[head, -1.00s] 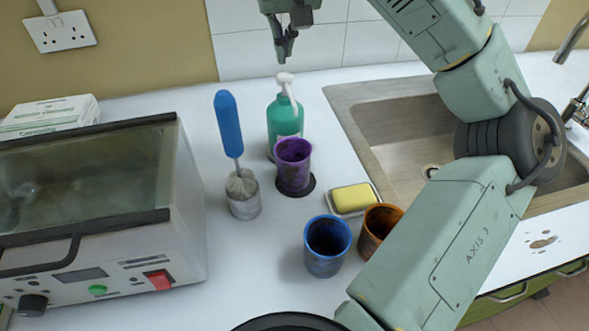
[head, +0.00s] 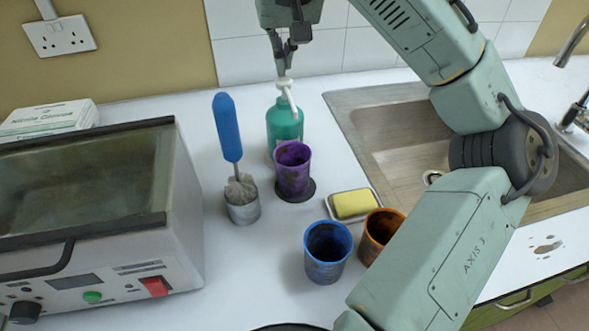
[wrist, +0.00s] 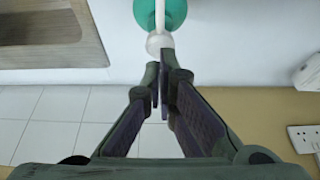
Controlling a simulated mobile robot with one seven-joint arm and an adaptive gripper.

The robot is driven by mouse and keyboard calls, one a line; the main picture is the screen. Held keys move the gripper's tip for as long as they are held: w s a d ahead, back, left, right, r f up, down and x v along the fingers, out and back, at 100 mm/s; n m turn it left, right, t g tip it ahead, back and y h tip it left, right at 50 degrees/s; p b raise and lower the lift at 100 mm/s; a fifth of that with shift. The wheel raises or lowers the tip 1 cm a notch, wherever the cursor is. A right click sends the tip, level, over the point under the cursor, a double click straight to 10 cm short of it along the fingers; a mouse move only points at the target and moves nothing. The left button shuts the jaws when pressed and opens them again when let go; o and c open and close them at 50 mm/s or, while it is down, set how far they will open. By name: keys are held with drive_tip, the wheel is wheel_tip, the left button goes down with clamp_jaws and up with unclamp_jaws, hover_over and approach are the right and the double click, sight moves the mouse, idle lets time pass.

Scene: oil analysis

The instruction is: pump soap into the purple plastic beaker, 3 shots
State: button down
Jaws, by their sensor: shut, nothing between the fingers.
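The purple plastic beaker (head: 293,172) stands upright on a dark round pad, in front of the soap bottle. The green soap bottle (head: 284,125) has a white pump head (head: 286,84); the bottle also shows at the top of the wrist view (wrist: 172,12). My gripper (head: 283,72) is shut and empty, fingers pointing down at the top of the pump head. In the wrist view my fingertips (wrist: 160,70) meet right beside the white pump head (wrist: 158,42); I cannot tell whether they touch it. The inside bottom of the beaker is hidden.
A blue beaker (head: 327,250) and an orange beaker (head: 380,232) stand in front, near a yellow soap bar (head: 354,203) on a dish. A blue-handled brush (head: 228,130) stands in a holder left of the beaker. A metal sink (head: 400,130) lies right, a glass-lidded machine (head: 80,200) left.

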drive_tip(key=shift+f, duration=0.15)
idle(0.5)
drive_tip(key=shift+f+b, duration=0.95)
drive_tip(key=shift+f, duration=0.35)
drive_tip(key=shift+r+p, duration=1.3)
drive_tip(key=shift+r, duration=0.1)
drive_tip(key=shift+f, duration=0.15)
